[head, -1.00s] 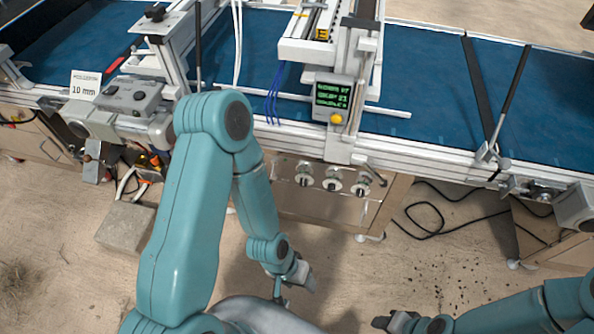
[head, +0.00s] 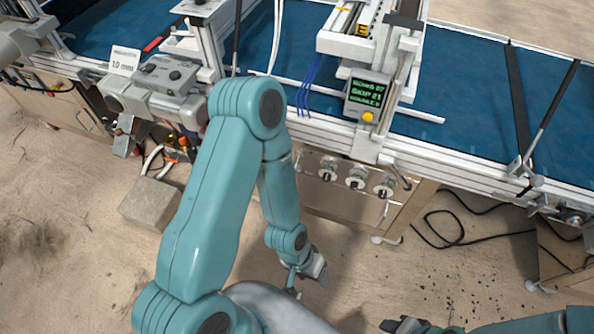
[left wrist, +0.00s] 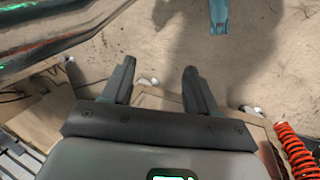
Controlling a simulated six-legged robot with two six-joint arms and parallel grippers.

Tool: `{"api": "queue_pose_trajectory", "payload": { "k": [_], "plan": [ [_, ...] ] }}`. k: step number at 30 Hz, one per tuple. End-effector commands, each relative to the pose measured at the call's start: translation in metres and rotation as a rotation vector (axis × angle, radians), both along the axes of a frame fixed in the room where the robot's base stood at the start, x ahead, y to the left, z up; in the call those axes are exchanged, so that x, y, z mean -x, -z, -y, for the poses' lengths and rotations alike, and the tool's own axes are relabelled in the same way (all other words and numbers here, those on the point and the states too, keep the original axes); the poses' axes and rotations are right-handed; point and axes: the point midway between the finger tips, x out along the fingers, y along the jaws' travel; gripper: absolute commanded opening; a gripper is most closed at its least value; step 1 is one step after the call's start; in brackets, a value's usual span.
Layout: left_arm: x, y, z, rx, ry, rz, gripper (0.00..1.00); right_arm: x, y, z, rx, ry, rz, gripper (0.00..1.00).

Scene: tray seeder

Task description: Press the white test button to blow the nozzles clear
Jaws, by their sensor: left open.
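I cannot make out a white test button in either view. The seeder's control box (head: 368,95) has a green-lit display and a yellow button (head: 368,117) below it. My left gripper (head: 312,272) hangs low in front of the machine, below the knob panel and well apart from the control box. In the left wrist view its two dark fingers (left wrist: 157,82) are spread with nothing between them. My right gripper (head: 400,325) shows only as a dark tip at the bottom edge; its jaw opening is unclear.
Three round knobs (head: 357,176) sit on the front panel. A blue belt (head: 460,100) runs along the top. A card reading 10 mm (head: 124,62) stands at left. A grey block (head: 150,203) and black cables (head: 450,228) lie on the sandy floor. An orange spring (left wrist: 293,150) shows in the wrist view.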

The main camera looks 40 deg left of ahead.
Motion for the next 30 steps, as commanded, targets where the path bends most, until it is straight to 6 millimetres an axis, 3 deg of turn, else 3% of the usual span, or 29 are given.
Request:
{"api": "queue_pose_trajectory", "payload": {
  "k": [2,6,7,8,30],
  "plan": [
    [0.0000,0.0000,0.0000,0.000,0.000,0.000,0.59,0.0000,0.0000,0.0000,0.000,0.000,0.000,0.43],
    [0.0000,0.0000,0.0000,0.000,0.000,0.000,0.13,0.0000,0.0000,0.0000,0.000,0.000,0.000,0.43],
    [0.0000,0.0000,0.0000,0.000,0.000,0.000,0.03,0.0000,0.0000,0.0000,0.000,0.000,0.000,0.43],
    [0.0000,0.0000,0.0000,0.000,0.000,0.000,0.00,0.0000,0.0000,0.0000,0.000,0.000,0.000,0.43],
    [0.0000,0.0000,0.0000,0.000,0.000,0.000,0.00,0.0000,0.0000,0.0000,0.000,0.000,0.000,0.43]
  ]
}}
